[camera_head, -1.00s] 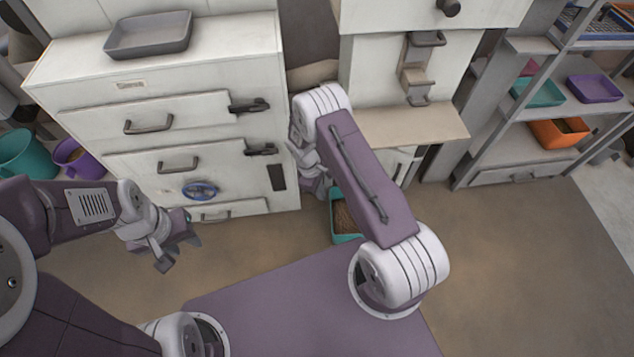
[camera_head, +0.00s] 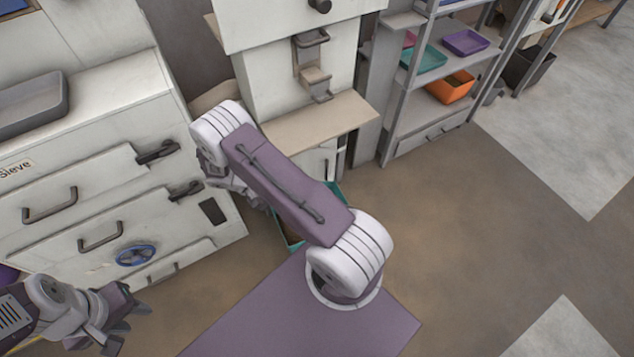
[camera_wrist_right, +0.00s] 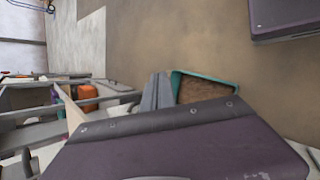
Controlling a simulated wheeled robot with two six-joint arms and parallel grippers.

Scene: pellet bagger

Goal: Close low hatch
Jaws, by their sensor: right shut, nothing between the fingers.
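The white sieve cabinet (camera_head: 110,90) stands at the left in the head view. Its lower hatch panel (camera_head: 150,222) has a bar handle (camera_head: 100,236) and a dark latch (camera_head: 186,190) at its right edge. It looks flush or nearly so; I cannot tell whether it is fully shut. A blue handwheel (camera_head: 135,255) sits below. My left gripper (camera_head: 128,318) is open and empty at the lower left, in front of the cabinet.
A teal bin of brown pellets (camera_wrist_right: 205,88) stands on the floor near my right gripper. The bagger (camera_head: 293,75) with its tan shelf (camera_head: 320,122) is behind my right arm. A rack (camera_head: 400,110) holds teal, purple and orange trays. Floor at the right is clear.

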